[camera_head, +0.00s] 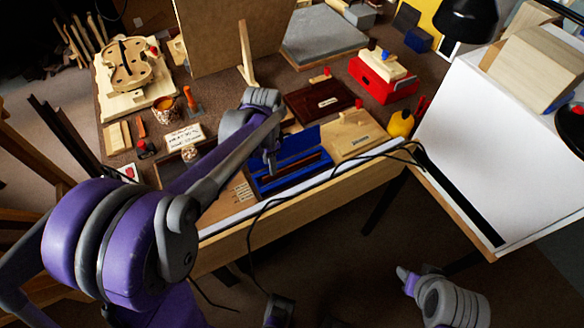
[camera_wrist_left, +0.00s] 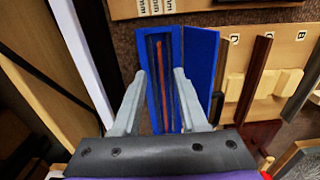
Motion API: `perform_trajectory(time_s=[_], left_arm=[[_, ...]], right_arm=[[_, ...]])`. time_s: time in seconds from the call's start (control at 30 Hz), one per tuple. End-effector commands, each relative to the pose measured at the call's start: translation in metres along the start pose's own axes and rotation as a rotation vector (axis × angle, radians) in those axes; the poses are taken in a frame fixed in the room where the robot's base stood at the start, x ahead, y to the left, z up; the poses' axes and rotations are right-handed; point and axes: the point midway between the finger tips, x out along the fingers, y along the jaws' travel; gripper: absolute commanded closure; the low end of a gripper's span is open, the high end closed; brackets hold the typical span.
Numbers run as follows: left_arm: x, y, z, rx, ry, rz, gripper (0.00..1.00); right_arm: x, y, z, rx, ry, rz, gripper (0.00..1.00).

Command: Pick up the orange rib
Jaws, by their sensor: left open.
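The orange rib (camera_wrist_left: 163,85) is a thin, narrow strip standing out against the dark inside of a blue open case (camera_wrist_left: 204,50) in the left wrist view. The case (camera_head: 312,139) lies near the front edge of the bench in the head view, where I cannot clearly pick out the rib. My left gripper (camera_wrist_left: 160,75) is open, its two grey fingers apart on either side of the rib's line in the picture. It also shows in the head view (camera_head: 271,163), over the left part of the case. Part of my right arm shows at lower right.
A pale wooden block (camera_head: 354,134) lies right of the case, near a yellow object (camera_head: 400,123). A dark red board (camera_head: 318,101) lies behind. A black cable runs along the front edge. A white surface (camera_head: 490,130) is at right.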

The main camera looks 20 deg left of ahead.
Motion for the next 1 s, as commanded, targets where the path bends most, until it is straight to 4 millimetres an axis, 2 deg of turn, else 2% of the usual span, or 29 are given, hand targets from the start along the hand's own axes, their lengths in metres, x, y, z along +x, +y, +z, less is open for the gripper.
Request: perform_trajectory(time_s=[0.3,0.6,0.63,0.87,1.0], left_arm=[[0.044,-0.002,-0.001,0.000,0.000,-0.001,0.57],[0.050,-0.001,-0.001,-0.001,0.001,-0.001,0.57],[0.050,-0.001,-0.001,-0.001,0.001,-0.001,0.59],[0.050,-0.001,-0.001,-0.001,0.001,-0.001,1.00],[0.050,-0.001,-0.001,-0.001,0.001,-0.001,1.00]], right_arm=[[0.003,0.000,0.002,0.000,-0.001,0.000,0.50],[0.003,0.000,0.002,0.000,-0.001,0.000,0.50],[0.003,0.000,0.002,0.000,-0.001,0.000,0.50],[0.003,0.000,0.002,0.000,-0.001,0.000,0.50],[0.003,0.000,0.002,0.000,-0.001,0.000,0.50]])
